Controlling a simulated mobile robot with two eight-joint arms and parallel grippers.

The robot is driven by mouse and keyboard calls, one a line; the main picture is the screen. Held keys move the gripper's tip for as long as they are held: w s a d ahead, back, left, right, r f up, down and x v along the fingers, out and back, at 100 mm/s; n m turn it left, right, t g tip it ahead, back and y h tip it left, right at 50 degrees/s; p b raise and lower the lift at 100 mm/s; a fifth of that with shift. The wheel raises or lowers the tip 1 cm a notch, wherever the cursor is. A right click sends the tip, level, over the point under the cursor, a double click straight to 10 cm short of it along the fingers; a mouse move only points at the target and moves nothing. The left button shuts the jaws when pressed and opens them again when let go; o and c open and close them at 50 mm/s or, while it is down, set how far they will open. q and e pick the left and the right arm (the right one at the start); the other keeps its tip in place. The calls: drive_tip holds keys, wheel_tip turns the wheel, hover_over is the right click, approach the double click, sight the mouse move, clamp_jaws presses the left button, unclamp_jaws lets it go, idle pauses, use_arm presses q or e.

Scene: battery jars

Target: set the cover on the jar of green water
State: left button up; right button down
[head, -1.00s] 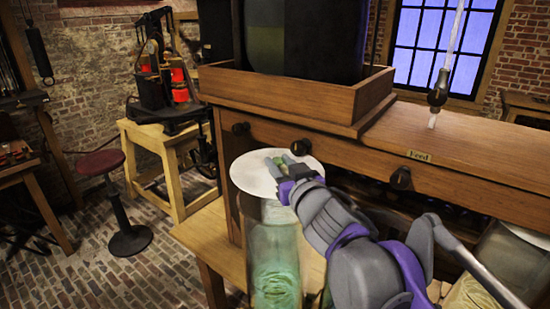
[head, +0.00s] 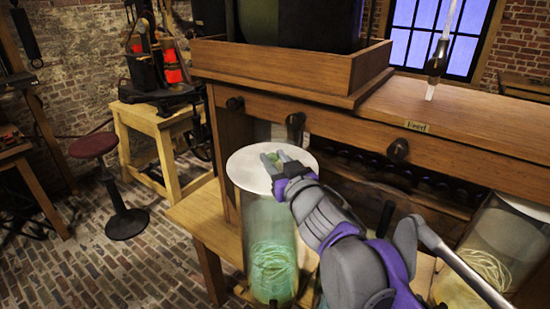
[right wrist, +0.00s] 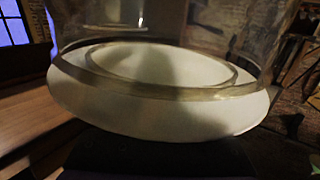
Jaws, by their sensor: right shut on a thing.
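The jar of green water (head: 270,240) is a tall clear glass cylinder with a pale coil inside, standing on the wooden bench. The cover (head: 246,169) is a white round disc, lying flat over the jar's mouth and closely lined up with it. I cannot tell for sure whether it rests on the rim. My right gripper (head: 274,162) is shut on a small green knob at the cover's middle. In the right wrist view the white cover (right wrist: 150,118) shows with the glass rim against it. My left gripper is not in view.
Another glass jar (head: 500,245) with a pale coil stands at the right. The wooden cabinet (head: 345,140) with dark knobs rises just behind the covered jar. A red-topped stool (head: 93,144) and a small wooden stand (head: 160,130) are at the left.

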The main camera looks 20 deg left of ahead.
drive_tip(key=shift+s+d+b, duration=0.1)
drive_tip(key=shift+b, duration=0.35)
idle(1.1)
drive_tip(key=shift+f+b, duration=0.35)
drive_tip(key=shift+f, duration=0.1)
drive_tip(key=c, duration=0.8)
unclamp_jaws()
drive_tip(key=shift+c, duration=0.2)
drive_tip(key=b+v, duration=0.3)
drive_tip(key=v, duration=0.8)
drive_tip(key=shift+f, duration=0.15)
